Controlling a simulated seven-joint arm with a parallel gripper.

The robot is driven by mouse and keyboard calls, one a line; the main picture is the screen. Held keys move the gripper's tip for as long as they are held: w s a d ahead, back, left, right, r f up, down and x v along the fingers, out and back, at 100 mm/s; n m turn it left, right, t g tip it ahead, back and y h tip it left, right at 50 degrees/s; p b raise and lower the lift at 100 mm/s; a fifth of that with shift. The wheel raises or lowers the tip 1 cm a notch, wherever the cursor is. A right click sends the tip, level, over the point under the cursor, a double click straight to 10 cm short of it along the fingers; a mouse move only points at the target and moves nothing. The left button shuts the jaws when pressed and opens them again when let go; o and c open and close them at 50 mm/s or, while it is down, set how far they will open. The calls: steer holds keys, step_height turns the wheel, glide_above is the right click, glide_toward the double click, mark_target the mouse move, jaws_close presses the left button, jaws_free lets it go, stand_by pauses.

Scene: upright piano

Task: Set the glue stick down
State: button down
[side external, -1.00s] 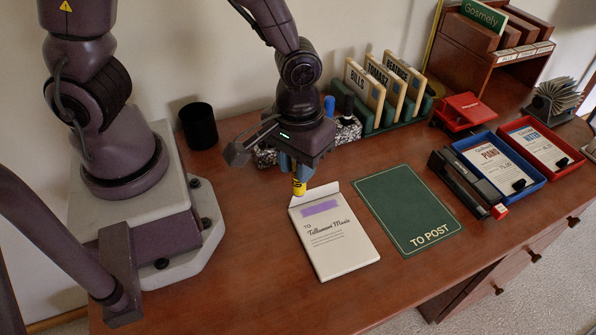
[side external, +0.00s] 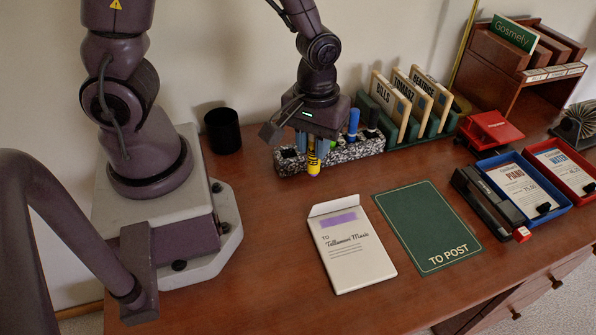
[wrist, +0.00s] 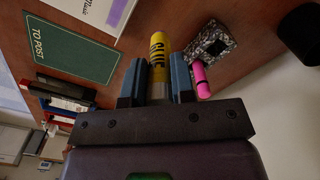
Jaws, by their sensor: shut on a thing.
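My gripper (side external: 313,152) is shut on the yellow glue stick (side external: 313,164), which hangs roughly upright, lettered end down, in front of the speckled holder. In the wrist view the glue stick (wrist: 159,52) sits between my two blue-grey fingers (wrist: 158,82), with "GLUE" readable on it. The speckled holder (side external: 350,154) has several square openings and holds a blue marker and a dark item at its right side. The wrist view shows an empty opening in the holder (wrist: 213,47) and a pink marker (wrist: 201,78) beside it. I cannot tell how high the glue stick is above the desk.
A cream envelope (side external: 362,262) with a purple strip lies open-flapped on the desk. A green "TO POST" mat (side external: 428,226) lies right of it. A black cup (side external: 222,131) stands at the back left. A green letter rack (side external: 435,122) stands right of the holder.

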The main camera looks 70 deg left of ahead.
steer(key=s+a+n, duration=0.1)
steer(key=a+n, duration=0.4)
steer(key=a, duration=0.6)
steer(key=shift+n, duration=0.5)
steer(key=shift+a+f, duration=0.2)
steer(key=shift+f, duration=3.8)
steer(key=shift+f, duration=0.15)
steer(key=c, duration=1.2)
jaws_free()
steer(key=shift+c, duration=0.2)
